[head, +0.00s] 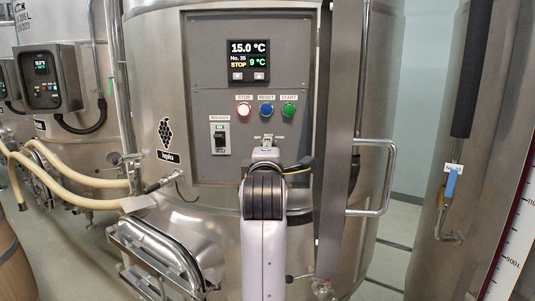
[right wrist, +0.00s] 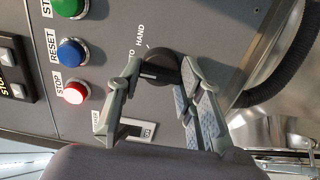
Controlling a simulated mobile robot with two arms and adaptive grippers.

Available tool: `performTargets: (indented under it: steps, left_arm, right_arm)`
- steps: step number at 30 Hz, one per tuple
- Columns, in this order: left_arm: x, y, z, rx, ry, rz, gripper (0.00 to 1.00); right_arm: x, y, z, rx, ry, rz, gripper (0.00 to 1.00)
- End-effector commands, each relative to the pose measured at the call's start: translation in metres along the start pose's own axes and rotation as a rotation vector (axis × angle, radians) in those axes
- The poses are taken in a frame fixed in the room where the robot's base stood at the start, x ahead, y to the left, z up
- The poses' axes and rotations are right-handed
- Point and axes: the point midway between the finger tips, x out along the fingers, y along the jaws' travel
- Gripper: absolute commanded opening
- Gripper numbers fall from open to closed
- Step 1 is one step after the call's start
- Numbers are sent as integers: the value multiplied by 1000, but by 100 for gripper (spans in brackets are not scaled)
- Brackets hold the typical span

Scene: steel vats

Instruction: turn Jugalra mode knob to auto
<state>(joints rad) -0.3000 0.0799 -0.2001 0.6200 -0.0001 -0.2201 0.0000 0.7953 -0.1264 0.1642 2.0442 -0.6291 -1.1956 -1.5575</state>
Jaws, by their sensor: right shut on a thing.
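The mode knob (right wrist: 163,70) is black with a white pointer line and sits on the grey control panel (head: 208,75) of the steel vat with the grape emblem. My right gripper (right wrist: 158,78) is shut on the knob, one finger on each side. In the right wrist view the pointer line points left, roughly panel-up. The word HAND is readable beside the knob; a label ending in "TO" is partly hidden by a finger. In the head view my right gripper (head: 266,150) covers the knob. My left gripper is not in view.
Above the knob are a lit red STOP button (head: 244,109), a blue RESET button (head: 266,109) and a green START button (head: 288,109). A breaker switch (head: 220,140) is left of it. A steel post (head: 338,120) and handle (head: 388,178) stand to the right.

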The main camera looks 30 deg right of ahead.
Motion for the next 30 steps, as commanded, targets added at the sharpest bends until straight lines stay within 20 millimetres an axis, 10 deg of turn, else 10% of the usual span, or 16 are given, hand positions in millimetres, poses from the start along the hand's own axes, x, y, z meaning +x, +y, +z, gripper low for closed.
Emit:
performTargets:
  steps: [9,10,19,30]
  left_arm:
    - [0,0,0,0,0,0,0]
    - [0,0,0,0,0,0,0]
    - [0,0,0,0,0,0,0]
    - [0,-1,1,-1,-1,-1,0]
  right_arm:
    - [0,-3,0,0,0,-7,6]
    - [0,-3,0,0,0,-7,34]
    - [0,-1,0,0,0,-4,54]
    - [-4,0,0,0,0,-1,54]
